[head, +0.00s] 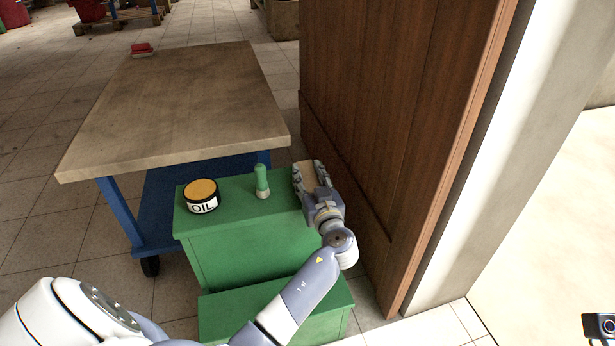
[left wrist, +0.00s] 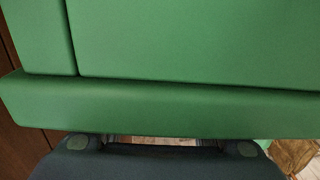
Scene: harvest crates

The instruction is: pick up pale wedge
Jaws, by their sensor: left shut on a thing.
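The pale wedge (head: 309,176) is a small tan piece between the fingers of my left gripper (head: 311,174) in the head view. The gripper is shut on it, at the right end of the green box top (head: 228,188), close to the brown wooden panel. The fingers cover the wedge's sides, and I cannot tell whether it touches the box. In the left wrist view my gripper's dark fingers (left wrist: 160,146) lie along the bottom edge, with green surface filling most of the picture. My right gripper is not in view.
An oil tin (head: 201,196) and a green bottle-like object (head: 262,181) stand on the green box. A wooden-topped table (head: 185,105) with a red item (head: 141,50) stands behind. The tall brown panel (head: 395,120) blocks the right side.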

